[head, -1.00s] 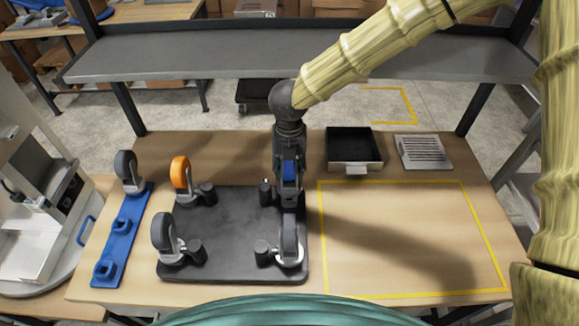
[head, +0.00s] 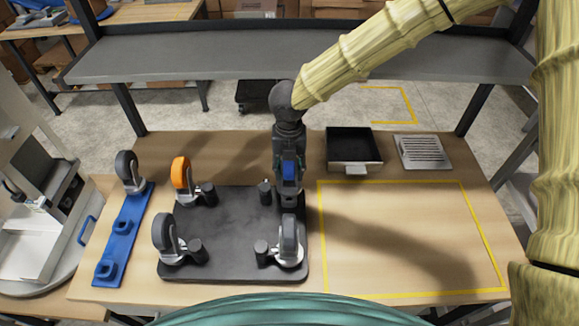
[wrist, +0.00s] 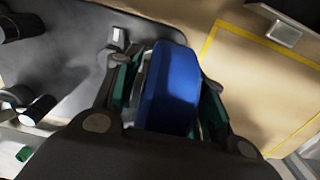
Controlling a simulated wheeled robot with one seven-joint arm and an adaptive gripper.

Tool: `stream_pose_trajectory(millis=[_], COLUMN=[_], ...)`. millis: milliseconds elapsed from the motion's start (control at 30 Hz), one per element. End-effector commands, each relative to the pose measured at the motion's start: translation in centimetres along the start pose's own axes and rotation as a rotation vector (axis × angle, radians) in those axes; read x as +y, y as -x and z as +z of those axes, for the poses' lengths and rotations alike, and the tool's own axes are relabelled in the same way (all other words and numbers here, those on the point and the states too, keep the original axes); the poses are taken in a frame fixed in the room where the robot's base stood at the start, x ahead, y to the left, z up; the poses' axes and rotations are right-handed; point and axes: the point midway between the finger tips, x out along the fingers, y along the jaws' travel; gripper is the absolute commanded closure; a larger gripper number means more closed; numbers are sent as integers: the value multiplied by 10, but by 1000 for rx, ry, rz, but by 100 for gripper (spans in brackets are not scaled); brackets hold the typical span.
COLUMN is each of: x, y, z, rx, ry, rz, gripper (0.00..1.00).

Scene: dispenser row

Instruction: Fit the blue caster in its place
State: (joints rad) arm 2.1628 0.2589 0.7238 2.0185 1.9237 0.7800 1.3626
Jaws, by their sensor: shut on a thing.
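The blue caster (wrist: 170,88) is between the fingers of my gripper (wrist: 165,95), which is shut on it. In the head view my gripper (head: 289,185) hangs over the back right corner of the dark base plate (head: 235,235), with the blue caster (head: 289,170) partly showing between its fingers. A dark post (head: 265,190) stands on the plate just left of the gripper. The underside of the caster and its contact with the plate are hidden. An orange caster (head: 181,175) and grey casters, at front left (head: 163,235) and front right (head: 289,240), stand at the plate's other corners.
A blue rack (head: 122,238) at the left holds a grey caster (head: 128,168) at its far end. A black tray (head: 353,148) and a slotted metal plate (head: 423,152) lie at the back right. The yellow-outlined area (head: 410,235) is bare. A grey shelf (head: 300,55) spans behind.

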Motion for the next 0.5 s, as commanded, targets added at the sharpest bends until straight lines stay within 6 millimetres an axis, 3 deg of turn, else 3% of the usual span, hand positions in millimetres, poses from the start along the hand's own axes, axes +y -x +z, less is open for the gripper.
stream_pose_trajectory(millis=[500], x=[0], y=[-5], z=[0], rx=[0], ry=[0], rz=[0], gripper=[94])
